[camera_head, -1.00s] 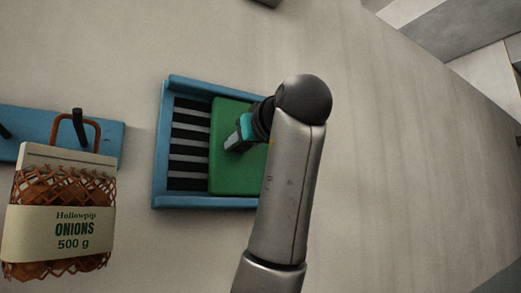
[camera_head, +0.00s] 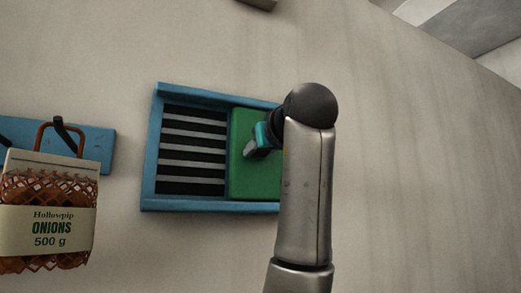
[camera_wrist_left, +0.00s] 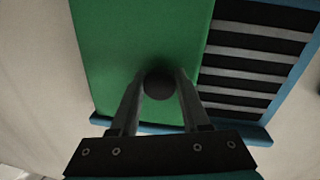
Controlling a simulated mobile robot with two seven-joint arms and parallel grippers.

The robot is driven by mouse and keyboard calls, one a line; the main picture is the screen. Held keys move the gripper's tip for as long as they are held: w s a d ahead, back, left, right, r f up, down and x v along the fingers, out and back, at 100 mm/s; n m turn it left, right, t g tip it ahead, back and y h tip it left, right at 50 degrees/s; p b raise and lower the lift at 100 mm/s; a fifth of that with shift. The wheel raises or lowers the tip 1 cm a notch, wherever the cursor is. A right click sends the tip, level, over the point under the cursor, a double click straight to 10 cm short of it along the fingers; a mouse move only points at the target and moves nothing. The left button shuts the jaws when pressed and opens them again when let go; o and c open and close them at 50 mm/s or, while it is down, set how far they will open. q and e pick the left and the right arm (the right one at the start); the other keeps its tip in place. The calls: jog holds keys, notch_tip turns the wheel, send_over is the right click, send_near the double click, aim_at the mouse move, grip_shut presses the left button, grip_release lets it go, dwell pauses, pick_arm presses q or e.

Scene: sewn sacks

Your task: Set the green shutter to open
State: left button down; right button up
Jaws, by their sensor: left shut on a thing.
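The green shutter (camera_head: 241,178) sits in a blue frame (camera_head: 150,155) on the wall and covers the right part of a barred vent (camera_head: 193,150). The bars on the left are uncovered. My left gripper (camera_head: 254,146) is at the shutter's face, and my arm hides its right part and the frame's right end. In the left wrist view the fingers (camera_wrist_left: 159,76) are shut on a dark round knob (camera_wrist_left: 159,86) on the green panel (camera_wrist_left: 140,35). My right gripper is not in view.
A net bag of onions (camera_head: 45,225) hangs from a dark hook (camera_head: 67,135) on a blue rail (camera_head: 104,148) left of the frame. The wall right of my arm is bare.

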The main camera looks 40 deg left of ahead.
pick_arm(q)
jog(key=c, duration=0.7)
grip_release()
jog(key=shift+w+d+r, duration=0.15)
jog(key=shift+w, duration=0.05)
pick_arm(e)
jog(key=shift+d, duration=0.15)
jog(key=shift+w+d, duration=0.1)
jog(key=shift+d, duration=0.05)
pick_arm(q)
jog(key=shift+d, duration=0.1)
jog(key=b+v, duration=0.4)
jog(key=v, duration=1.1)
jog(key=shift+s+b, duration=0.2)
jog(key=shift+b, duration=0.1)
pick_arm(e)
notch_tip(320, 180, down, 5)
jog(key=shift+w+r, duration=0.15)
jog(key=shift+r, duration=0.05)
